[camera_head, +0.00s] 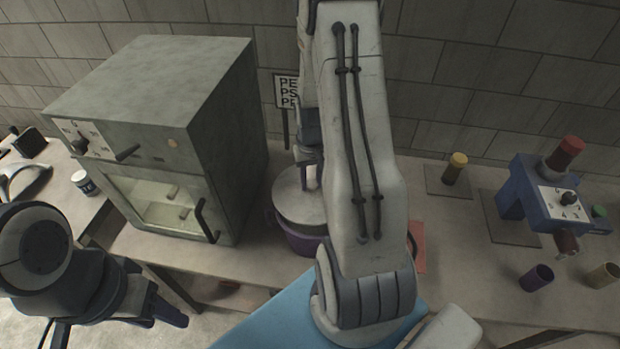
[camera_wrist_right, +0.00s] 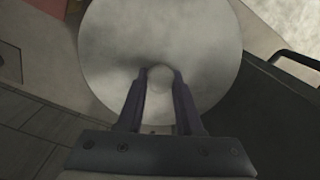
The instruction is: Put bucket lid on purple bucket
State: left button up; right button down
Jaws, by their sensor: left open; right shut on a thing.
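The round grey-white bucket lid (camera_head: 290,212) is at the top of the purple bucket (camera_head: 300,240), beside the oven. I cannot tell whether it rests on the rim or hovers just above it. My right gripper (camera_head: 309,184) comes down over the lid and is partly hidden by my arm. In the right wrist view, my right gripper (camera_wrist_right: 160,82) is shut on the lid's knob (camera_wrist_right: 160,73), and the lid (camera_wrist_right: 160,30) hides the bucket. My left gripper (camera_head: 165,312) is open and empty at the lower left, away from the bucket.
A grey oven (camera_head: 150,130) with a glass door stands just left of the bucket. A sign (camera_head: 287,91) stands behind it. A blue machine (camera_head: 535,195) with a red top, a yellow-topped tube (camera_head: 454,168) and small cups (camera_head: 536,278) are on the right side of the counter.

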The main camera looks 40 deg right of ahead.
aim_at(312, 194)
notch_tip(312, 194, down, 4)
jog(key=b, duration=0.2)
jog(key=shift+r+b, duration=0.1)
jog(key=shift+b, duration=0.3)
jog(key=shift+f+b, duration=0.5)
jog(key=shift+f, duration=0.25)
jog(key=shift+s+f, duration=0.15)
jog(key=shift+f, duration=0.3)
dwell(0.8)
grip_release()
dwell(0.5)
jog(key=shift+r, duration=0.1)
jog(key=shift+r+p, duration=2.75)
jog(key=shift+r, duration=0.7)
